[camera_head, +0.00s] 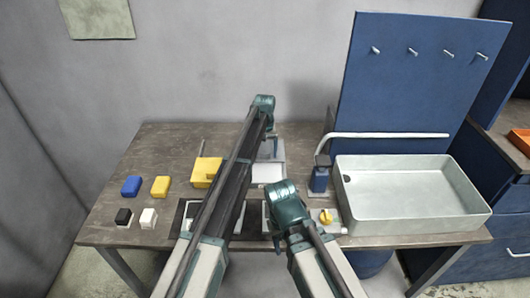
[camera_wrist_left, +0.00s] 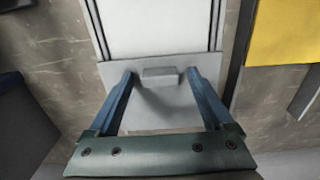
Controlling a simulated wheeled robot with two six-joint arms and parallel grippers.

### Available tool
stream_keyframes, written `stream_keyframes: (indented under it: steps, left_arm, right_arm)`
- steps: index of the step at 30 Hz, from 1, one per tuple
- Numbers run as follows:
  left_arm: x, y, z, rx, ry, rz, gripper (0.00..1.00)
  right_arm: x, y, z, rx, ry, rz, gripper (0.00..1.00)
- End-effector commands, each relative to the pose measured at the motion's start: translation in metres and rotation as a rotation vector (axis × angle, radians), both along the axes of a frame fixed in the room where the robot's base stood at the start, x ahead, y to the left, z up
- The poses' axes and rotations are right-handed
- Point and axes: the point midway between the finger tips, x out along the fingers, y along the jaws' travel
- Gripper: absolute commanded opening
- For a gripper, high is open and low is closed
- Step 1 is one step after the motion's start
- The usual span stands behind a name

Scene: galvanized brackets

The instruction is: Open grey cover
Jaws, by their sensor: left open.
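The grey cover (camera_wrist_left: 160,100) is a flat plate with a small raised tab (camera_wrist_left: 158,74), seen in the left wrist view. A white panel (camera_wrist_left: 155,28) between dark rails adjoins it. In the head view this pale unit (camera_head: 268,172) sits at the middle of the table, partly hidden by my left arm. My left gripper (camera_wrist_left: 160,74) is open, with one finger on each side of the tab and nothing clearly held; it also shows in the head view (camera_head: 273,146). My right gripper (camera_head: 277,238) is low at the table's front, its jaws mostly hidden by its wrist.
Small blue, yellow, black and white blocks (camera_head: 131,186) lie further left. On the right stand a blue pump-like base (camera_head: 319,180), a grey basin (camera_head: 405,217) and a blue panel with pegs (camera_head: 400,90).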

Motion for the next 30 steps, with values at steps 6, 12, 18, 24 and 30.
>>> stream_keyframes:
  steps: [6, 12, 18, 24, 30]
  left_arm:
    - [0.0, 0.0, 0.022, 0.0, 0.0, 0.0, 0.85]
    - [0.0, 0.0, 0.051, 0.0, 0.0, 0.0, 0.85]
    - [0.0, 0.0, 0.082, 0.0, 0.0, 0.0, 0.85]
    - [0.0, 0.0, 0.112, 0.0, 0.0, 0.0, 0.85]
    - [0.0, 0.0, 0.133, 0.0, 0.0, 0.0, 0.85]
  right_arm:
    - [0.0, 0.0, 0.022, 0.0, 0.0, 0.0, 0.5]
    - [0.0, 0.0, 0.051, 0.0, 0.0, 0.0, 0.5]
    - [0.0, 0.0, 0.082, 0.0, 0.0, 0.001, 0.5]
    - [0.0, 0.0, 0.112, 0.0, 0.0, 0.002, 0.5]
    - [0.0, 0.0, 0.133, 0.001, 0.0, -0.001, 0.5]
